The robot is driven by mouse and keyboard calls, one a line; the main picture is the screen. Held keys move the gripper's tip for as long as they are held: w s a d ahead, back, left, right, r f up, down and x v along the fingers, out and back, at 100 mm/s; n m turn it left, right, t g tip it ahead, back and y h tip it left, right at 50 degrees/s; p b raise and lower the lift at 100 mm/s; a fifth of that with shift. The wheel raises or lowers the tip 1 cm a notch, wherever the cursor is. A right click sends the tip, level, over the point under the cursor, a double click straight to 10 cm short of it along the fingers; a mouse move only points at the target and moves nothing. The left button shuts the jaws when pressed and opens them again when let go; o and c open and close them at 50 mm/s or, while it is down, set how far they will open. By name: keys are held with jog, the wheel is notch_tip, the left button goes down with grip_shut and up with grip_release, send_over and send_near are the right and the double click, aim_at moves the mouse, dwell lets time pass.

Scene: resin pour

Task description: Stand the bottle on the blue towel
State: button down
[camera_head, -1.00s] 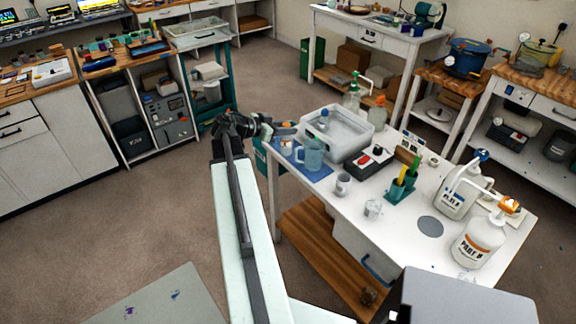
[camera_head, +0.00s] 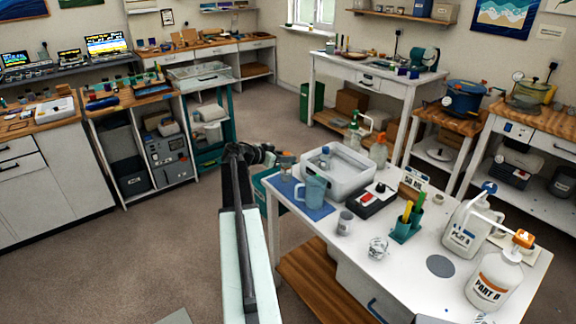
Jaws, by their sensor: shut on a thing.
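My gripper (camera_head: 268,154) is at the far left corner of the white table, at the end of my dark arm. It is shut on a small bottle (camera_head: 287,163), which looks brownish and roughly upright. The bottle is by the far left edge of the blue towel (camera_head: 318,212); I cannot tell whether it touches the towel. The towel lies flat on the table's left end. A translucent blue pitcher (camera_head: 313,191) stands on its right part. The gripper's fingers are small and partly hidden by my arm.
A white tub (camera_head: 349,178) stands right of the towel, with a blue-capped bottle (camera_head: 325,154) in it. A grey mug (camera_head: 345,222), a glass (camera_head: 378,248) and a green holder (camera_head: 406,230) stand nearer. Large white jugs (camera_head: 495,280) occupy the right end.

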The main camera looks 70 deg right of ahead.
jog(key=shift+d, duration=0.85)
notch_tip(320, 180, down, 4)
jog(key=b, duration=0.4)
jog(key=shift+a, duration=0.1)
jog(key=shift+r, duration=0.2)
jog(key=shift+f, duration=0.1)
jog(key=c, duration=1.5)
grip_release()
jog(key=shift+f, duration=0.1)
jog(key=o, duration=0.4)
